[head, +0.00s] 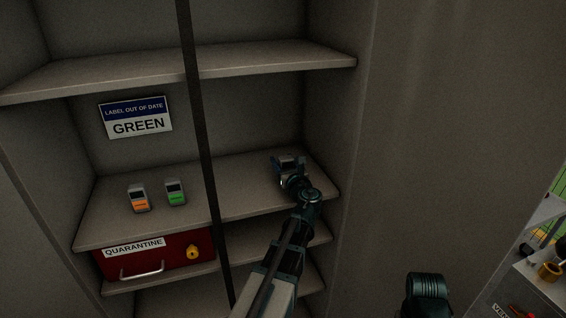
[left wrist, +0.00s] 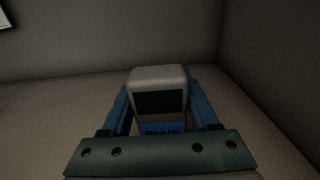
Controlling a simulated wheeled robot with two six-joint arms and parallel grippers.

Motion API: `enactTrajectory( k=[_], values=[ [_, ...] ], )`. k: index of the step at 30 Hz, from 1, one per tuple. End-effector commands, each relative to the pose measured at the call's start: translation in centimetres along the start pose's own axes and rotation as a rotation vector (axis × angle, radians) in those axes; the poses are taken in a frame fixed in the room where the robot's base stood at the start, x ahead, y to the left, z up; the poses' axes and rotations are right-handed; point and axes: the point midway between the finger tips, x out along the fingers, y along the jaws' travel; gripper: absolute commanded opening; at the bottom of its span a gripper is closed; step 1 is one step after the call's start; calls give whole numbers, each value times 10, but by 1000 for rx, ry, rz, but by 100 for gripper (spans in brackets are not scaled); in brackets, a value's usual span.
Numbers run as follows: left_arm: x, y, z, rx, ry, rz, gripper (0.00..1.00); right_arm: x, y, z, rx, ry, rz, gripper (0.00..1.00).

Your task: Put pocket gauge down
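A grey pocket gauge with a dark screen and a blue label (left wrist: 158,102) sits between the two fingers of my left gripper (left wrist: 160,100), which look closed against its sides. In the head view my left gripper (head: 288,164) is low over the right part of the middle shelf (head: 240,195). I cannot tell whether the gauge touches the shelf. Two other pocket gauges, one orange (head: 139,198) and one green (head: 175,192), stand on the left part of this shelf. My right gripper is not clearly in view.
A sign reading "LABEL OUT OF DATE GREEN" (head: 136,117) is on the back wall. A red quarantine box (head: 155,256) is below the shelf. A dark vertical post (head: 201,120) crosses in front. The shelf between the green gauge and my left gripper is clear.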

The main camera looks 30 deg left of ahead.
Motion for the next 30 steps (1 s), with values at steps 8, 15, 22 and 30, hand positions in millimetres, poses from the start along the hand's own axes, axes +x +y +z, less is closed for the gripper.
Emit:
enactTrajectory(
  k=[8, 15, 22, 30],
  values=[
    [0, 0, 0, 0, 0, 0, 87, 0, 0, 0, 0, 0, 0, 50],
    [-1, 0, 6, 0, 0, 0, 87, -6, 1, 0, 0, 0, 0, 50],
    [-47, 2, 3, 0, 0, -4, 87, -3, 0, 0, 0, 0, 0, 50],
    [-97, 1, 3, 0, 0, -2, 87, -3, 0, 0, 0, 0, 0, 50]
  ],
)
